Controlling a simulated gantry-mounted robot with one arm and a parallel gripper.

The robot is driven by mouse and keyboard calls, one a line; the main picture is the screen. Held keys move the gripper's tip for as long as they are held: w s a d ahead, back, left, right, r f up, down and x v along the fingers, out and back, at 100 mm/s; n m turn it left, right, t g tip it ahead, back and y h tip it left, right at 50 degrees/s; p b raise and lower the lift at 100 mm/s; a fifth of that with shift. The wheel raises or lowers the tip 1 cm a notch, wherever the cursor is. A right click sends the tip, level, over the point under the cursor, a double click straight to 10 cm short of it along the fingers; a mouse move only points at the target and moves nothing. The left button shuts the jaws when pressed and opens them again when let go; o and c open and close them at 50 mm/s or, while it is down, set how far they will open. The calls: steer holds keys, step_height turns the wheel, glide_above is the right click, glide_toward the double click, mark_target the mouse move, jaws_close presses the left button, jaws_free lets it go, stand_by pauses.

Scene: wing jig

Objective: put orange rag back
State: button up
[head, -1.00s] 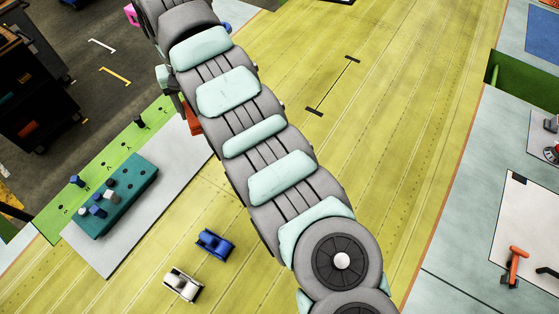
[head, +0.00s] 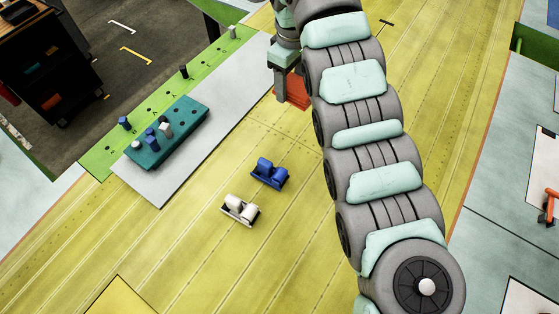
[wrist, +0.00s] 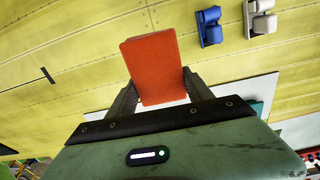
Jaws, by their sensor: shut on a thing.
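The orange rag (wrist: 153,65) looks like a flat, block-shaped piece. My gripper (wrist: 160,92) is shut on it, with a finger on each side, in the wrist view. In the head view the rag (head: 292,92) shows below my gripper (head: 285,72), partly hidden by my arm. It is over the yellow panel (head: 300,215), near the edge of the pale grey mat. I cannot tell how high above the panel it is.
A blue clamp-like object (head: 269,173) and a white one (head: 240,209) stand on the yellow panel. A teal block (head: 178,140) with pegs lies on the grey mat (head: 225,95). A dark cart (head: 60,75) stands at the left. Much of the panel is clear.

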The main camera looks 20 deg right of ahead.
mark_target(290, 139)
steer(key=shift+s+d+f, duration=0.1)
steer(key=shift+s+f, duration=0.05)
steer(key=shift+s, duration=0.2)
steer(key=shift+f, duration=0.3)
step_height(290, 139, down, 19)
steer(key=p, duration=0.4)
steer(key=shift+d, duration=0.1)
steer(key=shift+f, duration=0.1)
steer(key=o, duration=1.8)
steer(key=shift+c, duration=0.2)
steer(key=shift+d+r, duration=0.1)
steer(key=shift+r, duration=0.45)
step_height(290, 139, up, 11)
steer(key=b, duration=0.2)
